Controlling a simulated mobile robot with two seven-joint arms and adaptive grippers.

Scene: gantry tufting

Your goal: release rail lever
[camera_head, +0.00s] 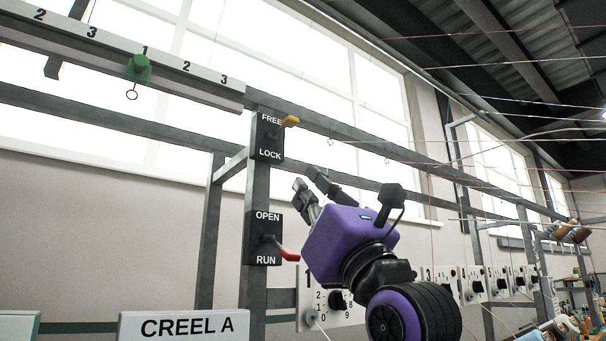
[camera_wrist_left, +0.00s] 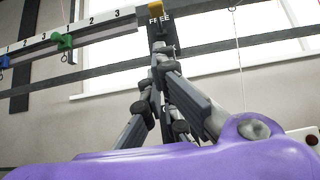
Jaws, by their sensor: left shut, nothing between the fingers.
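The rail lever is a yellow handle (camera_head: 290,121) on a dark plate (camera_head: 268,137) marked FREE above and LOCK below, fixed to a grey post. The handle sticks out to the right at the height of the word FREE. My left gripper (camera_head: 306,181) is below and right of that plate, fingers pointing up, shut and empty. In the left wrist view the closed fingertips (camera_wrist_left: 159,48) appear just below the yellow handle (camera_wrist_left: 158,5), overlapping the plate's lower part. I cannot tell whether they touch it. My right gripper is not in view.
A second plate (camera_head: 264,238) marked OPEN and RUN carries a red lever (camera_head: 289,255) close to my left gripper. A numbered rail (camera_head: 190,75) with a green clip (camera_head: 138,69) runs at upper left. A CREEL A sign (camera_head: 185,326) stands below. Thin threads cross at right.

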